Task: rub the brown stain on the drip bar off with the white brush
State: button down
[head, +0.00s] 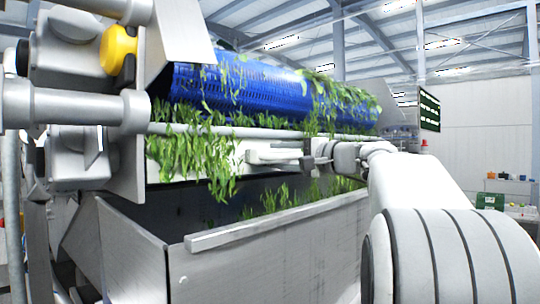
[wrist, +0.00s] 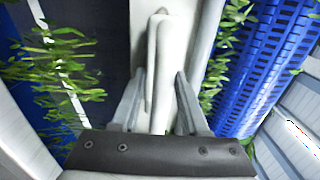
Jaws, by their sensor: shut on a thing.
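My gripper (head: 316,158) is shut on the white brush (head: 272,156), which points left from the fingers in the head view. In the wrist view the pale handle of the brush (wrist: 160,100) lies between the two fingers (wrist: 160,92). A long grey round bar (head: 265,132), which looks like the drip bar, runs just above the brush and below the blue belt. It also shows in the wrist view as a pale rod (wrist: 208,40) right of the brush. I see no brown stain in either view. I cannot tell whether the brush touches the bar.
The blue perforated belt (head: 205,88) carries green leaves, and leaves hang over the bar. A metal trough (head: 270,227) with leaves inside lies below my gripper. A grey housing with a yellow knob (head: 117,50) stands at the left.

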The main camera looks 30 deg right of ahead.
jog(key=w+d+p, duration=0.3)
jog(key=d+p, duration=0.1)
jog(key=d, duration=0.5)
jog(key=shift+w+d, duration=0.2)
dwell(0.6)
jog(key=shift+a+f, duration=0.1)
jog(key=a+b, duration=0.1)
jog(key=s+a+b, duration=0.1)
jog(key=a+b, duration=0.2)
jog(key=shift+s+a, duration=0.35)
jog(key=shift+s+a+b, duration=0.65)
jog(key=shift+a+b, duration=0.5)
jog(key=shift+a, duration=0.7)
jog(key=shift+s+a+b, duration=0.7)
jog(key=shift+a+b, duration=0.45)
jog(key=shift+a, duration=0.65)
jog(key=shift+s+a+b, duration=0.65)
jog(key=shift+a+b, duration=0.5)
jog(key=shift+a, duration=0.7)
